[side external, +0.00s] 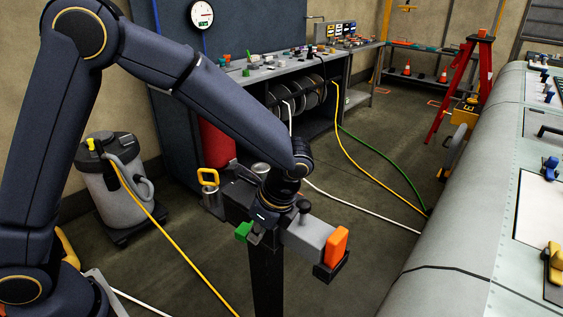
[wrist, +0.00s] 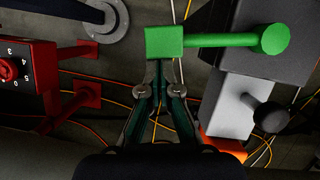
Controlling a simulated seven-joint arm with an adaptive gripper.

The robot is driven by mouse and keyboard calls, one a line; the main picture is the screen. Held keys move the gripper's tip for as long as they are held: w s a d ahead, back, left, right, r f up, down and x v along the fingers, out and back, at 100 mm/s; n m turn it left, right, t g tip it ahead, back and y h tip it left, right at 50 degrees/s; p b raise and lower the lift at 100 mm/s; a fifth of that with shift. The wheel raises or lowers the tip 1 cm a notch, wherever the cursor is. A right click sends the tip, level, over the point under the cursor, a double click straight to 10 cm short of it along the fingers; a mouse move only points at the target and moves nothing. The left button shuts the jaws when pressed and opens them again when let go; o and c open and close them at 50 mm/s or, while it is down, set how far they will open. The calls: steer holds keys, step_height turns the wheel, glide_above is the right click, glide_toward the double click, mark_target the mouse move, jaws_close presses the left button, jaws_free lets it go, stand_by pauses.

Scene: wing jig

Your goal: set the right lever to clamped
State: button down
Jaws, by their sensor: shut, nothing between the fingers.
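A green lever shows in the wrist view, with a square green block (wrist: 164,42) at its left end and a round green knob (wrist: 270,39) at its right. Its green end (side external: 243,231) also shows in the side view, partly hidden by my wrist. My gripper (wrist: 158,70) is shut and empty, its fingertips just below the green block in the picture. I cannot tell whether they touch it. A red box (wrist: 14,70) with a numbered dial and red bars stands at the left of the wrist view. No clamped marking is readable, and I cannot tell which lever is the right one.
A pale grey block (side external: 308,238) with a black knob (side external: 304,210) and an orange block (side external: 336,246) sits close beside my wrist. A large grey wing surface (side external: 450,210) runs along the right. Hoses cross the floor, and a red stepladder (side external: 463,85) stands behind.

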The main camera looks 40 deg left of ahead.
steer(key=a+m+t, duration=0.3)
steer(key=a+m, duration=0.6)
steer(key=a, duration=0.1)
steer(key=shift+s+a+h, duration=0.3)
steer(key=shift+s+h, duration=0.1)
steer(key=shift+a, duration=0.25)
steer(key=s+d+r, duration=0.4)
steer(key=d+r, duration=0.2)
steer(key=r, duration=0.3)
steer(key=shift+s+d+r, duration=0.15)
steer(key=shift+s+d, duration=0.2)
steer(key=shift+s, duration=0.05)
